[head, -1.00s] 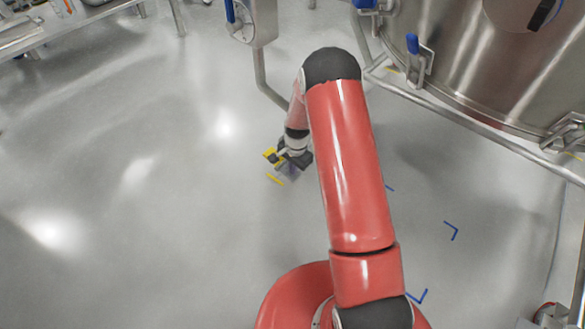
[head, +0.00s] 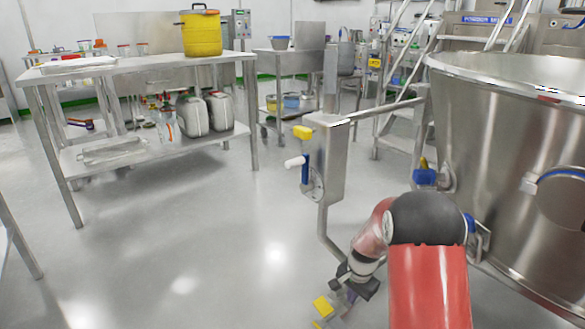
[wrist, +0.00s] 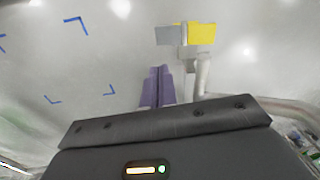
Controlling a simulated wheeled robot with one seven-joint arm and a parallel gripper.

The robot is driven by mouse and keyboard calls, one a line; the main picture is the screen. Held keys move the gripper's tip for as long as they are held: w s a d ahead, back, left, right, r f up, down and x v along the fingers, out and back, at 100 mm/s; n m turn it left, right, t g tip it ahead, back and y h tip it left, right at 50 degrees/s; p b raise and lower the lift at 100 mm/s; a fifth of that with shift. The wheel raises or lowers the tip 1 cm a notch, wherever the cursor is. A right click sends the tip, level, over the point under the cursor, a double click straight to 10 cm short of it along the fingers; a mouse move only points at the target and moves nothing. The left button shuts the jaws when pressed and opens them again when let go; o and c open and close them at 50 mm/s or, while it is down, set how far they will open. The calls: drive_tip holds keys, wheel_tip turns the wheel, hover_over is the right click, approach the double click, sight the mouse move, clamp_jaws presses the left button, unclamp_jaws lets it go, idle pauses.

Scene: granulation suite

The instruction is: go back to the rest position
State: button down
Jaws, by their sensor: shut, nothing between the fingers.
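My gripper (head: 342,302) hangs low over the floor at the bottom of the head view, right of the middle. In the wrist view its two purple fingers (wrist: 157,88) lie side by side, shut, with nothing seen between them. A yellow block (head: 322,306) shows just left of the gripper in the head view. In the wrist view a yellow and grey piece (wrist: 200,34) with a pale post lies beyond and right of the fingertips. I cannot tell whether it touches the gripper.
A large steel vessel (head: 520,140) stands close on the right. A steel control box (head: 328,160) on a post stands beyond my arm. A steel table (head: 150,68) holds a yellow drum (head: 201,34) at the back left. The floor (head: 190,240) at left centre is clear.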

drive_tip(key=s+a+r+n+t+p, duration=0.15)
drive_tip(key=s+r, duration=0.35)
drive_tip(key=r, duration=0.6)
drive_tip(key=s+r+n+t+p, duration=0.1)
drive_tip(key=s+r+n, duration=0.35)
drive_tip(key=r, duration=0.75)
drive_tip(key=s+r+n+p, duration=0.1)
drive_tip(key=s+r, duration=0.2)
drive_tip(key=s, duration=0.4)
drive_tip(key=s+r+n+t+p, duration=0.1)
drive_tip(key=s+r, duration=0.2)
drive_tip(key=s, duration=0.4)
drive_tip(key=s+a+r+n, duration=0.1)
drive_tip(key=s+r, duration=0.3)
drive_tip(key=s, duration=0.3)
drive_tip(key=shift+t+p, duration=0.35)
drive_tip(key=shift+p, duration=0.05)
drive_tip(key=shift+r, duration=0.15)
